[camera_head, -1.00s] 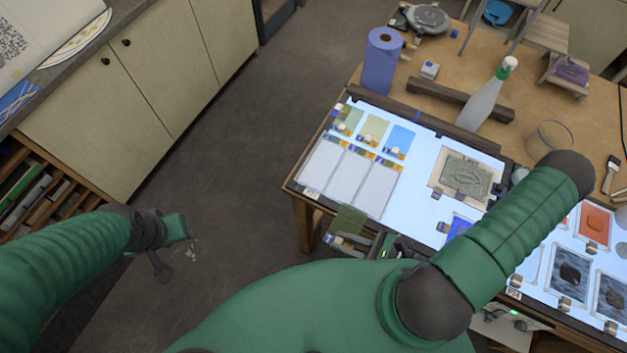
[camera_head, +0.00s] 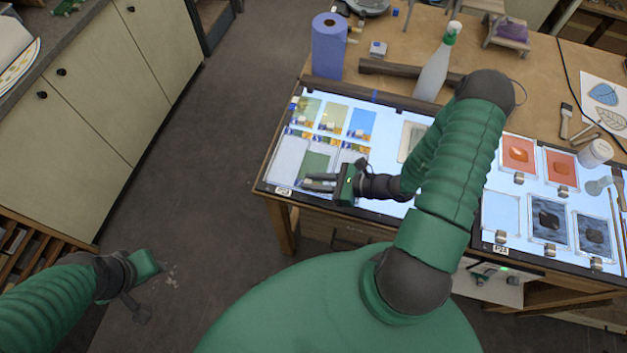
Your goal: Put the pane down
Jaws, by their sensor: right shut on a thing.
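My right gripper (camera_head: 318,183) is over the front left part of the lit table (camera_head: 388,207). It is shut on the near edge of a dull green pane (camera_head: 315,162). The pane covers much of the middle of three pale rectangles in a row; the left pale rectangle (camera_head: 287,160) is bare. I cannot tell whether the pane touches the lit surface. My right forearm hides the middle of the table. My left gripper (camera_head: 143,285) hangs over the floor at lower left, away from the table, with no pane visible in it; its jaw opening is unclear.
Small coloured panes (camera_head: 360,124) lie just behind the pale rectangles. Orange panes (camera_head: 518,153) and dark patterned panes (camera_head: 549,218) lie at right.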

